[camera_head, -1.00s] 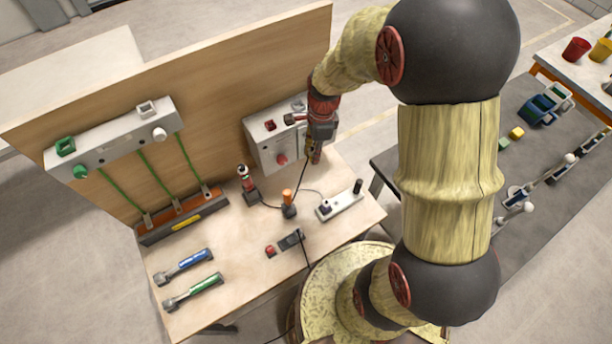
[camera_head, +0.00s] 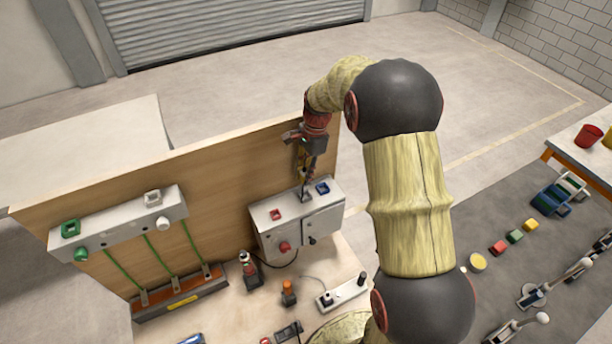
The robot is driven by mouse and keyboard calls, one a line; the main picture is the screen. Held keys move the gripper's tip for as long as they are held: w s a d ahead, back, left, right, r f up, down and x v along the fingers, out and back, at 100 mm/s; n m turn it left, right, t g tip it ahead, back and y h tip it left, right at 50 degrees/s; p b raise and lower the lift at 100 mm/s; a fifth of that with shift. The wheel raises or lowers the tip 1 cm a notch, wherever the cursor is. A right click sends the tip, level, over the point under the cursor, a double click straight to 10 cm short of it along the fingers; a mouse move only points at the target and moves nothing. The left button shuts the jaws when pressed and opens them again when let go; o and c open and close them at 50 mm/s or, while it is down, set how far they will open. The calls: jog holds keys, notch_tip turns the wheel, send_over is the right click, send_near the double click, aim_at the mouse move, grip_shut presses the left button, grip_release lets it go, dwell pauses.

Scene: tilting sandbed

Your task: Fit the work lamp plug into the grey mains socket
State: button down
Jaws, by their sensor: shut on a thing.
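My gripper (camera_head: 304,185) points down over the top of the light grey box (camera_head: 265,243) at the foot of the wooden board. It is shut on a small dark thing, taken as the work lamp plug, largely hidden by the fingers. The fingertips show close to the box top, between a red square fitting (camera_head: 277,214) and a blue square fitting (camera_head: 322,188). I cannot tell whether the plug touches the box. The grey mains socket cannot be picked out; the gripper covers that part of the box top. A dark cable (camera_head: 292,260) hangs by the box front.
The box front has a red knob (camera_head: 284,247). Before it on the bench stand a small red-topped device (camera_head: 247,263), an orange-topped device (camera_head: 288,292) and a white strip (camera_head: 342,291). A grey rail (camera_head: 115,226) is on the board at left.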

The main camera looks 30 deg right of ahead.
dwell(0.3)
jog(key=shift+f+b, duration=1.05)
jog(key=shift+f, duration=1.2)
jog(key=shift+s+f+b, duration=0.1)
jog(key=shift+f+b, duration=0.5)
jog(key=shift+f, duration=0.65)
jog(key=c, duration=1.7)
grip_release()
jog(key=o, duration=0.5)
jog(key=shift+c, duration=0.2)
jog(key=shift+o, duration=0.8)
